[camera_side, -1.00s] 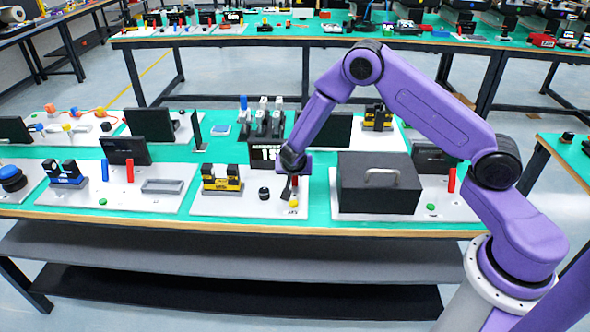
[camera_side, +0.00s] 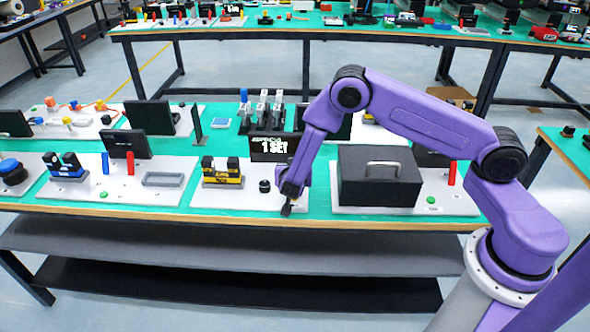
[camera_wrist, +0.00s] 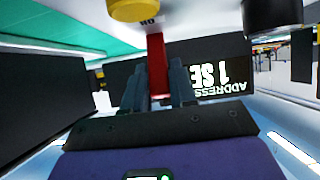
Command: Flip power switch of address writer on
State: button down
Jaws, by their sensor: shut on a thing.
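The address writer's black display (camera_side: 270,148) stands at the back of a white panel, with white text reading roughly "ADDRESS 1 SET". It shows upside down in the wrist view (camera_wrist: 222,76). My gripper (camera_side: 286,211) is low at the panel's front edge. In the wrist view its dark fingers (camera_wrist: 157,88) flank a red switch lever (camera_wrist: 157,62) and are shut on it. A small label beside the lever appears to read "ON". A yellow button (camera_wrist: 134,8) is just past the lever. The lever and button are hidden by my gripper in the side view.
A black knob (camera_side: 264,186) and a yellow-and-black block (camera_side: 222,172) stand left of my gripper. A black box with a handle (camera_side: 380,177) stands close on the right. The table's wooden front edge (camera_side: 150,214) is just below.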

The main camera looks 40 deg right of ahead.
jog(key=c, duration=1)
grip_release()
jog(key=v, duration=1.7)
jog(key=shift+s+a, duration=0.15)
jog(key=shift+r, duration=0.1)
jog(key=s+d+r+n+g+y, duration=0.2)
jog(key=s+r+n+y, duration=0.1)
jog(key=s+n, duration=0.4)
jog(key=s+d+r+n+g+y, duration=0.3)
jog(key=s+r+n, duration=0.2)
jog(key=s, duration=0.6)
jog(key=s+d+r+n+g+y, duration=0.2)
jog(key=s+r+n+g+y, duration=0.1)
jog(key=s+n, duration=0.6)
jog(key=shift+s+d+r+n, duration=0.25)
jog(key=shift+s+r+n, duration=0.05)
jog(key=shift+s+r, duration=0.35)
